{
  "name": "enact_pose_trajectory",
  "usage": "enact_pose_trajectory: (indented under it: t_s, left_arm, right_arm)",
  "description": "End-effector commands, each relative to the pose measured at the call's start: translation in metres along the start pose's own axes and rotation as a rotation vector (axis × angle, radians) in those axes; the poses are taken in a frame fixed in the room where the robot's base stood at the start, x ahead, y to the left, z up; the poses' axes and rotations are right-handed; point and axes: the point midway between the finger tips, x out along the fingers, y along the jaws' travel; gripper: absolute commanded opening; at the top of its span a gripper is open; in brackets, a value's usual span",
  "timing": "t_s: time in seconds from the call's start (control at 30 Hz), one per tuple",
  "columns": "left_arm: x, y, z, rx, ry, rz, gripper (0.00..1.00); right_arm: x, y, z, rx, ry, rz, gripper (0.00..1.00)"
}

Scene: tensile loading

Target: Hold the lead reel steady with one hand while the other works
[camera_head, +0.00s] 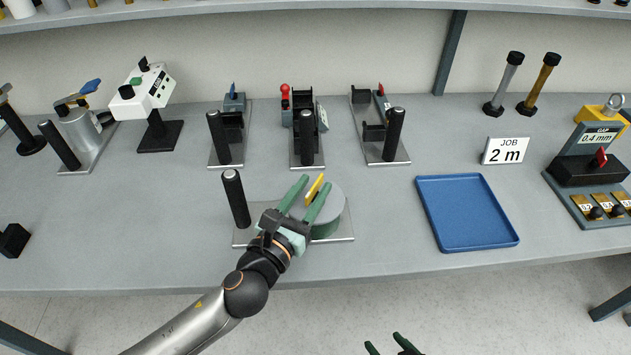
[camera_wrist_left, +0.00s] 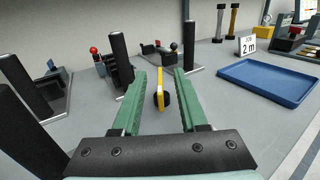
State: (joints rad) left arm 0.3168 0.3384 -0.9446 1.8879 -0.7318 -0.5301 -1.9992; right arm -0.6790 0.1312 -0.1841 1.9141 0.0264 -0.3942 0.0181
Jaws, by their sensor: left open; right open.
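The lead reel (camera_head: 334,212), a round drum with a grey top and green side, appears to sit on a metal base plate (camera_head: 342,238) with a black post (camera_head: 236,198) at its left. A yellow upright piece (camera_head: 315,189) stands at the reel. My left gripper (camera_head: 316,182) is open over the reel, its green fingers on either side of the yellow piece. The left wrist view shows the yellow piece (camera_wrist_left: 160,88) between the fingers, with gaps on both sides. My right gripper (camera_head: 384,341) is open and empty at the bottom edge, in front of the bench.
A blue tray (camera_head: 427,218) lies right of the reel, behind it a "JOB 2 m" card (camera_head: 505,150). Several fixtures with black posts (camera_head: 306,138) line the back. A gap gauge (camera_head: 590,170) stands far right. Bench space between reel and tray is clear.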

Motion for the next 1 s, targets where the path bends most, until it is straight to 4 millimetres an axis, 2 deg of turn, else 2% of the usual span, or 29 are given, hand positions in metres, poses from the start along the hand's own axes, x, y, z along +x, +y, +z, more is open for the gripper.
enact_pose_trajectory:
  t_s: [0.2, 0.53, 0.9, 1.0]
  left_arm:
    - [0.020, 0.000, 0.001, 0.001, -0.001, 0.000, 0.42]
    - [0.022, 0.000, 0.000, 0.000, 0.000, 0.000, 0.42]
    - [0.022, 0.000, 0.000, 0.000, 0.000, 0.000, 0.01]
    - [0.022, 0.000, 0.000, 0.000, 0.000, 0.000, 0.00]
  right_arm:
    - [0.000, 0.000, 0.000, 0.000, 0.000, 0.000, 0.70]
    - [0.000, 0.000, 0.000, 0.000, 0.000, 0.000, 0.70]
    - [0.000, 0.000, 0.000, 0.000, 0.000, 0.000, 0.70]
    - [0.000, 0.000, 0.000, 0.000, 0.000, 0.000, 0.70]
